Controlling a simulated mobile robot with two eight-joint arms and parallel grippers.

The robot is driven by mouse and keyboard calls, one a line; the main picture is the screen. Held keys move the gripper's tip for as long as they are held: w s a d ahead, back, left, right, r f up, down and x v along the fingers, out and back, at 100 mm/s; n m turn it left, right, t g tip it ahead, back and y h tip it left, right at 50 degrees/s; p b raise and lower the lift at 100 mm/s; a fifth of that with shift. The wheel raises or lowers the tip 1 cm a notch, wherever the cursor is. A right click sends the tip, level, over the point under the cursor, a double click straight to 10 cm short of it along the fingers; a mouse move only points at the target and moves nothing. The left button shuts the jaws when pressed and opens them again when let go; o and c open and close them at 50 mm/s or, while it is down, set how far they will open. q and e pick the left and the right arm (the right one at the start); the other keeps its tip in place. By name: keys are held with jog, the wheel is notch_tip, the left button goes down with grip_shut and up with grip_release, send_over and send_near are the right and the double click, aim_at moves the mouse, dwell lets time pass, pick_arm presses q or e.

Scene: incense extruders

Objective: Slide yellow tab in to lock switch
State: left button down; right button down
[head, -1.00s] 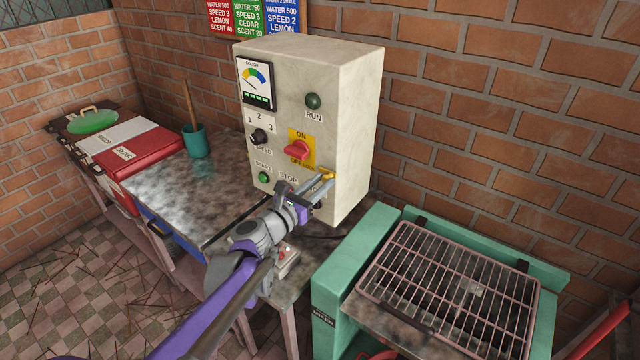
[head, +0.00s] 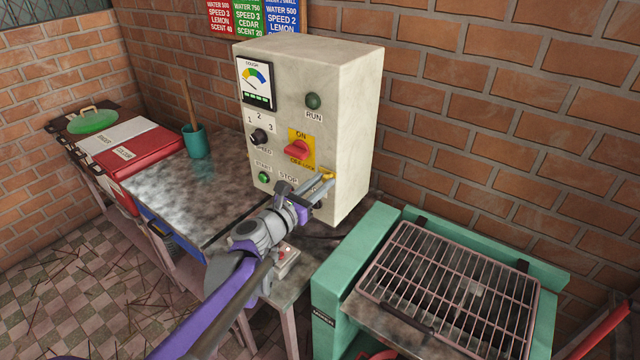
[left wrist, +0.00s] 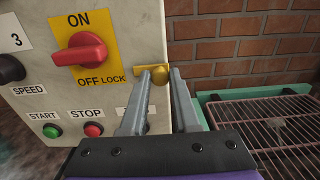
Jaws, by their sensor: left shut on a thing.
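The red switch (head: 297,150) sits on a yellow ON / OFF LOCK plate on the front of the grey control box (head: 340,110). My right gripper is not in view.
Below the switch are the green START button (left wrist: 52,130) and red STOP button (left wrist: 93,130). A black speed knob (left wrist: 10,69) is at left. A green-framed rack (head: 460,290) stands right of the box. A brick wall is behind.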

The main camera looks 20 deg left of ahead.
aim_at(321, 170)
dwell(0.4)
pick_arm(q)
jog(key=shift+w+a, duration=0.25)
jog(key=shift+a, duration=0.5)
jog(key=shift+w+a, duration=0.25)
jog(key=shift+a, duration=0.45)
jog(key=c, duration=0.9)
grip_release()
jog(key=shift+o, duration=1.1)
jog(key=shift+a, duration=0.1)
